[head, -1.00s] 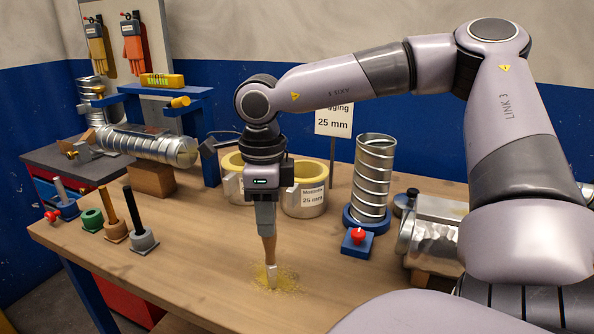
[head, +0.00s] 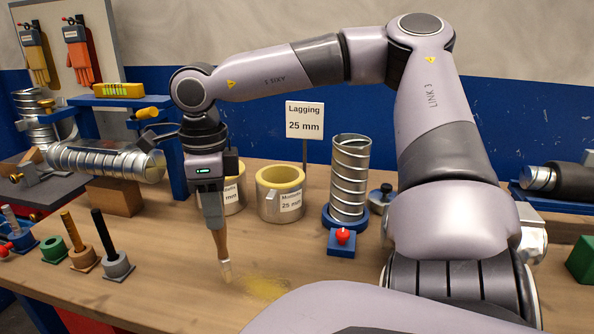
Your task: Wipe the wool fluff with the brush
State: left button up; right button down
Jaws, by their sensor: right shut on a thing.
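The wool fluff (head: 265,288) is a thin yellowish patch on the wooden bench top, near the front edge and partly close to my arm in the picture. My right gripper (head: 212,210) points down and is shut on the brush (head: 221,243), holding it upright with a slight tilt. The brush has a brown handle and a pale tip, which is low over the bench just left of the fluff. I cannot tell whether the tip touches the wood. My left gripper is out of view.
Behind the brush stand two yellow-lined lagging rings (head: 281,205) and a spiral duct (head: 349,185) in a blue base. A blue block with a red knob (head: 342,240) is right of the fluff. Peg stands (head: 116,262) are at left. The bench around the brush is clear.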

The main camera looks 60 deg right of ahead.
jog(key=shift+s+r, duration=0.15)
jog(key=shift+r, duration=0.5)
jog(key=shift+r+p, duration=0.7)
jog(key=shift+p, duration=0.1)
notch_tip(320, 180, up, 2)
jog(key=shift+r+p, duration=0.1)
jog(key=shift+p, duration=0.6)
jog(key=shift+r, duration=0.3)
